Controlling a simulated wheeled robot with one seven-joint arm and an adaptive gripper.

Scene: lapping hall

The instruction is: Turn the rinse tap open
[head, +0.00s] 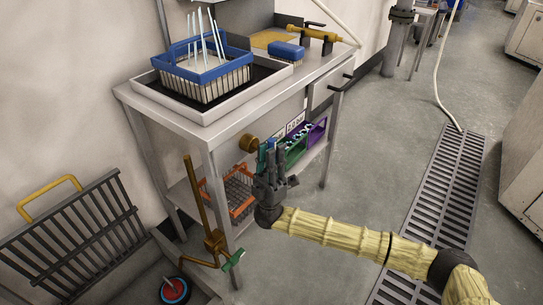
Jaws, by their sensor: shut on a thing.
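My gripper (271,156) is at the front of the steel bench, just below its top edge, with its fingers pointing up and away from me. It is shut on a small blue part (270,143), which looks like a tap handle; the fingers hide most of it. A round brass piece (249,143) sticks out just left of the fingers. I cannot tell how far the handle is turned. A brass standpipe (196,203) with a green handle (233,260) stands lower left, apart from my gripper.
White labels (296,122) hang behind the gripper. Green (296,151) and purple (317,131) bins and an orange crate (240,212) sit below the bench top. A tray (208,115) with a blue basket (232,84) stands on top.

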